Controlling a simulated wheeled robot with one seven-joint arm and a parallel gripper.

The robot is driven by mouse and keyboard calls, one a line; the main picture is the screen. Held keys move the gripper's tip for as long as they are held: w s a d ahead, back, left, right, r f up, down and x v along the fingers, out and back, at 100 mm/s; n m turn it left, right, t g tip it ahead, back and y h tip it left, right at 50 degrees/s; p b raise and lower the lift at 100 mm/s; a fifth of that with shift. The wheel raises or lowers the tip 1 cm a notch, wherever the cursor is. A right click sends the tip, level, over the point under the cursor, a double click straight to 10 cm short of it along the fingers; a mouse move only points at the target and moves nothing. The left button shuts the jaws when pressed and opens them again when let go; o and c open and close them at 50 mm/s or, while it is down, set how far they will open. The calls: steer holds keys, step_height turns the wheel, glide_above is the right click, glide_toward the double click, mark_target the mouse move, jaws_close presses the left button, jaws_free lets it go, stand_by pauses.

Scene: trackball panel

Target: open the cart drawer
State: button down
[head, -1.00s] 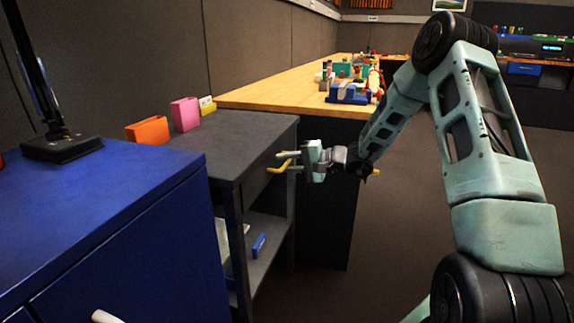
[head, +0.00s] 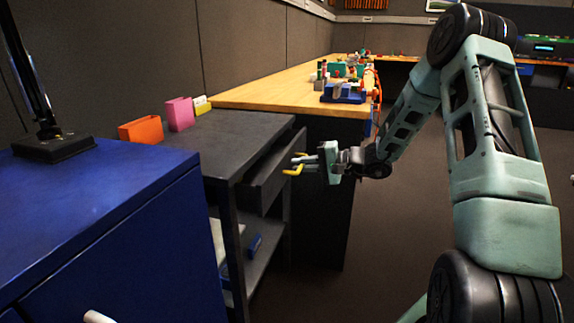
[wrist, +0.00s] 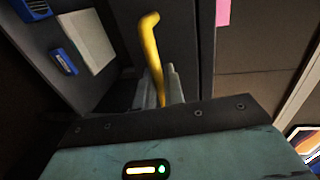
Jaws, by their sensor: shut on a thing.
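The dark grey cart (head: 228,135) stands between the blue cabinet and the wooden desk. Its drawer (head: 274,176) is partly pulled out from under the top. The drawer's yellow handle (head: 291,171) is on its front, and it also shows in the wrist view (wrist: 150,45). My gripper (head: 306,162) is at the handle, with its fingers (wrist: 158,88) shut around the yellow bar. Part of the handle is hidden between the fingers. The drawer's inside is mostly out of sight.
A blue cabinet (head: 110,215) with a lamp base (head: 55,147) is in the left foreground. Orange (head: 141,130) and pink (head: 180,113) holders stand along the cart's back. The wooden desk (head: 290,88) lies beyond. The floor (head: 385,245) right of the cart looks clear.

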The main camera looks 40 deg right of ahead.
steer(key=f+v, duration=0.1)
steer(key=v, duration=0.8)
steer(key=f+v, duration=0.2)
steer(key=v, duration=0.8)
steer(key=shift+s+d+f, duration=0.15)
steer(key=shift+s+f, duration=0.2)
steer(key=c, duration=1.6)
jaws_free()
steer(key=shift+o, duration=0.2)
steer(key=p+v, duration=0.3)
steer(key=v, duration=1.4)
steer(key=shift+s+d, duration=0.1)
steer(key=shift+s, duration=0.05)
